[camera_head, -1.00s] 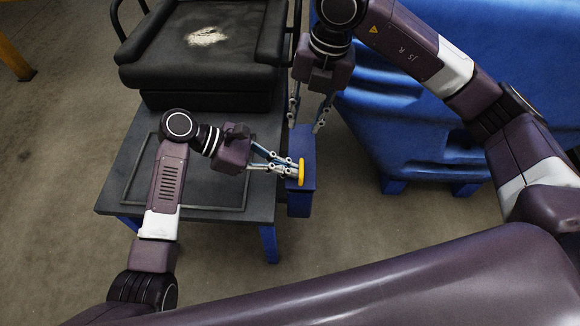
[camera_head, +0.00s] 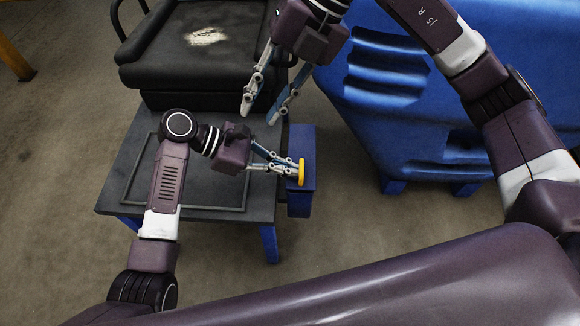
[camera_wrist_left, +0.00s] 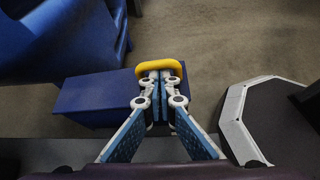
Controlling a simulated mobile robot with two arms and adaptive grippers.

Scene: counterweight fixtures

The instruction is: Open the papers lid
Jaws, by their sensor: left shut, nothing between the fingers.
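A dark blue box (camera_head: 305,150) hangs at the right end of the dark table, with a yellow handle (camera_head: 302,171) on it. In the left wrist view the box (camera_wrist_left: 95,97) lies behind the fingers, and the yellow handle (camera_wrist_left: 160,66) arches around the fingertips. My left gripper (camera_head: 295,170) is shut with nothing between its fingers; its tips are at the handle, and I cannot tell whether they touch it. My right gripper (camera_head: 258,115) is open and empty, above the table near the box's far end.
The dark table (camera_head: 265,205) has a raised rectangular frame on top and blue legs. A black padded chair (camera_head: 200,70) stands behind it. A large blue moulded piece (camera_head: 400,100) stands to the right. Open floor (camera_head: 350,225) lies right of the box.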

